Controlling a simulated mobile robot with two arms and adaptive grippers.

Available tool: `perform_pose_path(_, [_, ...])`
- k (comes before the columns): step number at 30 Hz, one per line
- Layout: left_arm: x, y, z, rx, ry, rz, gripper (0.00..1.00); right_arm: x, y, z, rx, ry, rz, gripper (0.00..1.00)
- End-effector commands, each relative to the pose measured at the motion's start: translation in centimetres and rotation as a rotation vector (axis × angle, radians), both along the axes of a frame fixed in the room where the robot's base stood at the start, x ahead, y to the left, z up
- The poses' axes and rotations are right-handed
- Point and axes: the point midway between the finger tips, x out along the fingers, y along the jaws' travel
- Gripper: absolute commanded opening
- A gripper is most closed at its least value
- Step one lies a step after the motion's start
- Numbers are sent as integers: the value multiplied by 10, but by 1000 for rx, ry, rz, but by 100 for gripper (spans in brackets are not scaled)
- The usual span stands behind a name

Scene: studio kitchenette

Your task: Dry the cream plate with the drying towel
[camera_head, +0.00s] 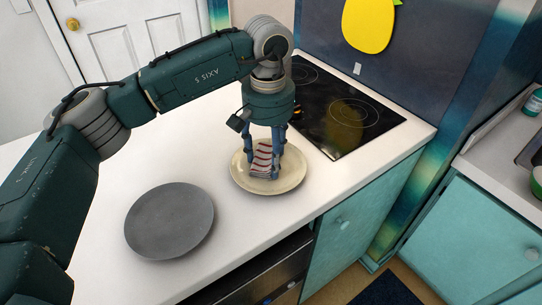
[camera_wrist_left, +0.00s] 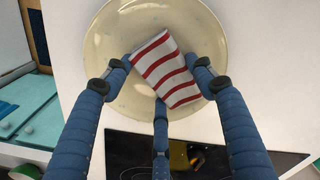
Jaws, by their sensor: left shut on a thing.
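The cream plate (camera_head: 294,177) lies on the white counter, in front of the cooktop. It fills the upper part of the left wrist view (camera_wrist_left: 103,45). The drying towel (camera_head: 262,158), white with red stripes, is held over the plate's middle; it also shows in the left wrist view (camera_wrist_left: 165,70). My left gripper (camera_head: 266,173) points down from above with its blue fingers shut on the towel. The towel's lower end seems to meet the plate, but I cannot tell for sure whether it touches. My right gripper is not in view.
A grey plate (camera_head: 169,221) lies on the counter at left front of the cream plate. The black cooktop (camera_head: 346,108) is behind to the right. The counter's front edge is close to the cream plate. Another counter (camera_head: 500,165) with a green item stands at far right.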

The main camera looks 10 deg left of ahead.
Motion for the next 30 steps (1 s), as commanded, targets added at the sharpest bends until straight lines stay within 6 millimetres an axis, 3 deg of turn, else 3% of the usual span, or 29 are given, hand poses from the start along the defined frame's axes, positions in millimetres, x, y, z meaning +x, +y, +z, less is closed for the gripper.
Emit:
perform_pose_path(9, [-11, 7, -4, 5, 5, 1, 35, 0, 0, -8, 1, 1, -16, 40])
perform_pose_path(17, [-19, -1, -2, 5, 5, -1, 35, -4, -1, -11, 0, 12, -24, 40])
perform_pose_path(30, [-9, -13, 2, 2, 3, 2, 35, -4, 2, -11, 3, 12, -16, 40])
